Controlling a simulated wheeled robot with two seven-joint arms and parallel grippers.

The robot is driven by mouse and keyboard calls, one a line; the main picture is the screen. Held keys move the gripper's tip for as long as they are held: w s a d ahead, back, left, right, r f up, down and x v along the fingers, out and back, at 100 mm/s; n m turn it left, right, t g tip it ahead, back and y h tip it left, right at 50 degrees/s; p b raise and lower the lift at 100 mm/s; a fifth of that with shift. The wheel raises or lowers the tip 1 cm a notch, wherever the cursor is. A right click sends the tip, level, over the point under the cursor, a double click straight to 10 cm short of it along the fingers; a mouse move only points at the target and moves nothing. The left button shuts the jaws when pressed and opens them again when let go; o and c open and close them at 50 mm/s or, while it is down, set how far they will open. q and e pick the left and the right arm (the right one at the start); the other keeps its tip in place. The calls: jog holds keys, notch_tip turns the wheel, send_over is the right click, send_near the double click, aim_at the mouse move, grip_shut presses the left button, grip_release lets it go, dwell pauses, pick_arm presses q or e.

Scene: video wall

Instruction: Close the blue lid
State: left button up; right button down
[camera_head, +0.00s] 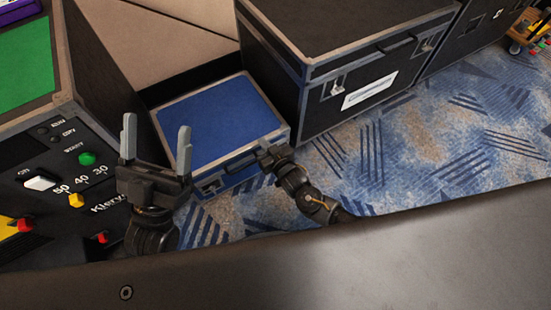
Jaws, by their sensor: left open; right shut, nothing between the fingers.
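The blue lid (218,115) with silver-grey edging lies flat on top of a low case on the floor. The front of the case (238,165) has a dark handle and a latch, and I see no clear gap under the lid. My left gripper (156,142) is open and empty, its two grey fingers pointing up in front of the lid's left side. My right gripper (268,155) is shut and empty at the lid's front right edge; I cannot tell whether it touches. The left gripper hides part of the case's front left corner.
A large black case (345,65) stands close to the right of the blue lid. A control panel (75,175) with coloured buttons and knobs is at the left. Patterned blue carpet (430,135) is open at the right. A dark grey surface (400,260) fills the bottom.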

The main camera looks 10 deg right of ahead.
pick_arm(q)
jog(key=shift+w+d+f+m+g+p, duration=0.2)
jog(key=shift+d+f+g, duration=0.15)
jog(key=shift+d+g, duration=0.15)
jog(key=shift+w+d+f+m+g+p, duration=0.1)
jog(key=shift+w+d+f+g+p, duration=0.1)
jog(key=shift+d+f+g, duration=0.3)
pick_arm(e)
jog(key=s+d+f, duration=0.2)
jog(key=s, duration=0.4)
jog(key=shift+s+d+f, duration=0.2)
jog(key=shift+s+d, duration=0.15)
jog(key=shift+s, duration=0.05)
pick_arm(q)
jog(key=shift+a+r, duration=0.15)
jog(key=shift+r, duration=0.05)
